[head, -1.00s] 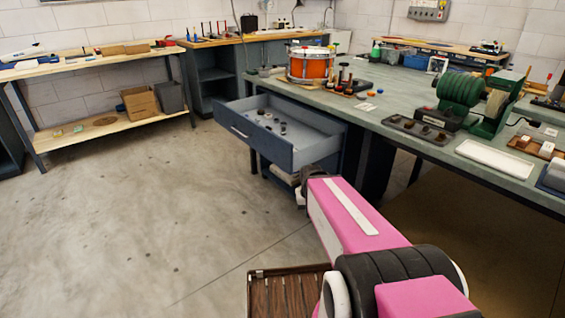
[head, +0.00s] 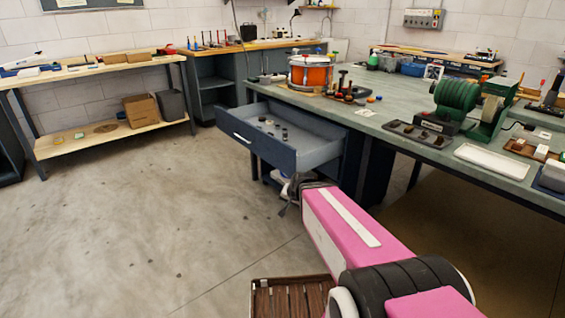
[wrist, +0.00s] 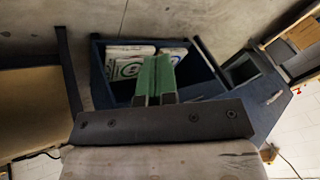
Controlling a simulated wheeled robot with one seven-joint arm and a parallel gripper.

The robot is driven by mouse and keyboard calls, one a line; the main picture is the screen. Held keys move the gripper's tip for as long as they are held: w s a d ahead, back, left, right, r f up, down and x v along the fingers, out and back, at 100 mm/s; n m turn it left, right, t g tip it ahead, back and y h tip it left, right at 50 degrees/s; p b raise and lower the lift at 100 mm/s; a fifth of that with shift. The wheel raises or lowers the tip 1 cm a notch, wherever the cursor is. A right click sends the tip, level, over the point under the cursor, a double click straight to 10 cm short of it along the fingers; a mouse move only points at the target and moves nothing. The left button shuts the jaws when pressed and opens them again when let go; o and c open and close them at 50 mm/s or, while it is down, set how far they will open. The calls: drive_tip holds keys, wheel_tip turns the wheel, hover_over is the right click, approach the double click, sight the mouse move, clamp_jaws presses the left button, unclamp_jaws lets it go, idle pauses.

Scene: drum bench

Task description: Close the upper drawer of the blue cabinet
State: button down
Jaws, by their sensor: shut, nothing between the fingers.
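The blue cabinet's upper drawer (head: 285,151) is pulled far out from under the green-topped bench in the head view. Its front, with a pale handle (head: 243,139), faces left, and small dark parts lie inside. My gripper (head: 284,210) is low, below and in front of the drawer, partly hidden by my pink arm. In the wrist view my green fingers (wrist: 154,80) are shut and empty. I cannot tell whether the fingers touch anything.
The bench top (head: 400,117) carries an orange drum (head: 310,73), a green machine (head: 450,97) and trays. Open concrete floor lies to the left, before a wooden shelf bench (head: 110,135).

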sight(287, 159)
drive_tip(key=w+a+r+m+t+h, duration=0.3)
drive_tip(key=w+a+r+m+t, duration=0.35)
drive_tip(key=m, duration=0.55)
drive_tip(key=w+a+r+m+t+h, duration=0.2)
drive_tip(key=w+a+r+m+t, duration=0.35)
drive_tip(key=w+m, duration=0.4)
drive_tip(key=s+f+m+g+h, duration=0.1)
drive_tip(key=s+m+g+h, duration=0.65)
drive_tip(key=m+h, duration=1)
drive_tip(key=w+d+m+y, duration=0.1)
drive_tip(key=w+d, duration=0.1)
drive_tip(key=d, duration=0.1)
drive_tip(key=w+d+m+y, duration=0.1)
drive_tip(key=w+d+y, duration=0.1)
drive_tip(key=d, duration=0.2)
drive_tip(key=w+d+m+y, duration=0.1)
drive_tip(key=w+d+m, duration=0.1)
drive_tip(key=d, duration=0.1)
drive_tip(key=shift+w+d+y, duration=0.3)
drive_tip(key=shift+d+y, duration=0.05)
